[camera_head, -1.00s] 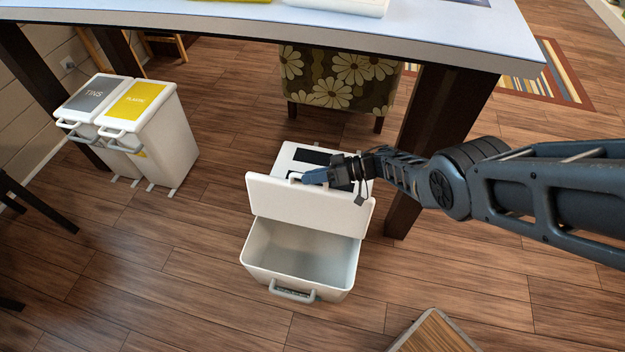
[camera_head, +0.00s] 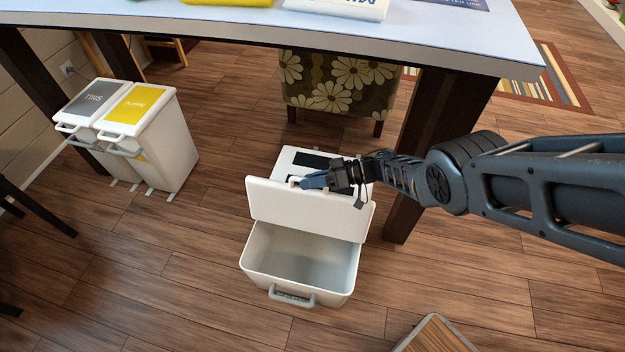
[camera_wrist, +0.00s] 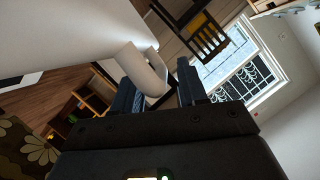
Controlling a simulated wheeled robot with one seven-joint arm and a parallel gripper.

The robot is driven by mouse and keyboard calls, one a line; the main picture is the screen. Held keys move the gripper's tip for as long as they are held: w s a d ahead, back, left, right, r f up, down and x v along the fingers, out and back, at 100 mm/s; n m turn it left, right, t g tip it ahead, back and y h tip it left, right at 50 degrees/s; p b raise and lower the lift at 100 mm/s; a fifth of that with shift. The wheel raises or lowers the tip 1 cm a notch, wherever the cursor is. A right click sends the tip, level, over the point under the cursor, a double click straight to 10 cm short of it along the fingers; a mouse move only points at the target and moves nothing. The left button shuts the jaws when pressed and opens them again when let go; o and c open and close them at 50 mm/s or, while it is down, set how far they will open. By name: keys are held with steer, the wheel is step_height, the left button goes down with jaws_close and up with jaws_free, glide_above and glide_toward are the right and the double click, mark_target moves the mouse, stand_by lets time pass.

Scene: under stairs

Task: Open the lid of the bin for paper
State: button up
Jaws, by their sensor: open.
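A white bin (camera_head: 300,262) with a grey front handle stands on the floor in the middle of the head view. Its lid (camera_head: 305,208) is raised, roughly upright at the back of the opening, and the inside looks empty. Any label telling that it is for paper is not readable. My gripper (camera_head: 310,181) is at the lid's top edge, by the white lid handle. In the wrist view, the handle (camera_wrist: 143,70) shows close to and between the open fingers. I cannot tell whether a finger touches it.
Behind the lid stands another white bin with a dark label (camera_head: 312,160). Bins marked TINS (camera_head: 92,98) and yellow (camera_head: 135,105) stand at left. A table (camera_head: 440,50) with a dark leg and a flowered chair (camera_head: 340,85) are behind. Floor in front is clear, except a wooden piece (camera_head: 435,335).

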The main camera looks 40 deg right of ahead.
steer(key=p+v, duration=0.2)
steer(key=v, duration=0.5)
steer(key=shift+s+d+p, duration=0.2)
steer(key=shift+d+p, duration=0.1)
steer(key=shift+d, duration=0.05)
steer(key=shift+r, duration=0.1)
